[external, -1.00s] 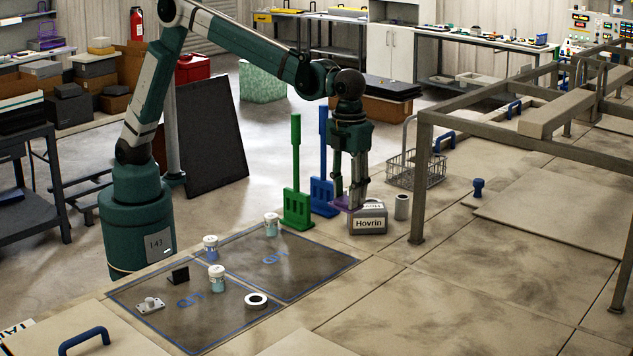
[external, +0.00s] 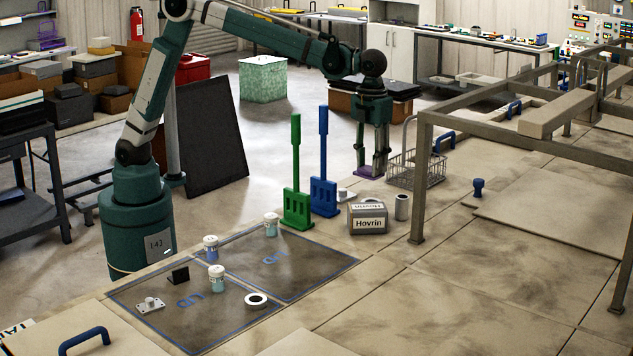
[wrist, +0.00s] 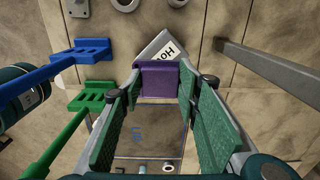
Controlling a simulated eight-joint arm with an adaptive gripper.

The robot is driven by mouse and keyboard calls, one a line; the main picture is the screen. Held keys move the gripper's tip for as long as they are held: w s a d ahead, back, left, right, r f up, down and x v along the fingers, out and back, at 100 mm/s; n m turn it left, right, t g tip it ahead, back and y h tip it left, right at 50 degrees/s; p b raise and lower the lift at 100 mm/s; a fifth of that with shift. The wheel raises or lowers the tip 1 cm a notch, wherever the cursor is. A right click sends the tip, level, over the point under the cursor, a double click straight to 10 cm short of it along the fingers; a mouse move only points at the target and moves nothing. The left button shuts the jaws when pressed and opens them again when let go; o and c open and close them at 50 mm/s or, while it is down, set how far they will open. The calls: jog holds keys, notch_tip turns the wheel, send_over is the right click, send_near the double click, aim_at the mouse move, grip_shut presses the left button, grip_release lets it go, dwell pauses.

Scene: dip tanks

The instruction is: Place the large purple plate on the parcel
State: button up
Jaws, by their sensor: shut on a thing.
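The purple plate (external: 360,171) is held between the fingers of my gripper (external: 371,170). In the wrist view the plate (wrist: 158,80) spans the gap between the green-padded fingers (wrist: 160,92). The parcel (external: 368,218) is a grey box labelled Hovrin on the bench. In the external view my gripper and the plate appear above and behind the parcel, apart from it. In the wrist view the parcel (wrist: 163,48) shows just beyond the plate, which covers part of it. The exact height of the plate over the bench is hard to tell.
A green paddle (external: 296,205) and a blue paddle (external: 323,195) stand left of the parcel. A small pale fitting (external: 346,195) lies behind it. A grey cylinder (external: 402,207) and a wire basket (external: 415,172) are close on the right. A metal frame (external: 418,190) rises further right.

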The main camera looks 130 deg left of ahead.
jog(key=shift+f, duration=0.1)
send_over(369, 206)
jog(key=shift+d+f, duration=0.15)
jog(key=shift+f, duration=2.9)
jog(key=shift+f, duration=1.85)
jog(key=shift+f, duration=0.2)
jog(key=o, duration=0.9)
jog(key=shift+o, duration=0.2)
jog(key=shift+r, duration=0.15)
notch_tip(369, 206, up, 12)
jog(key=shift+r, duration=0.1)
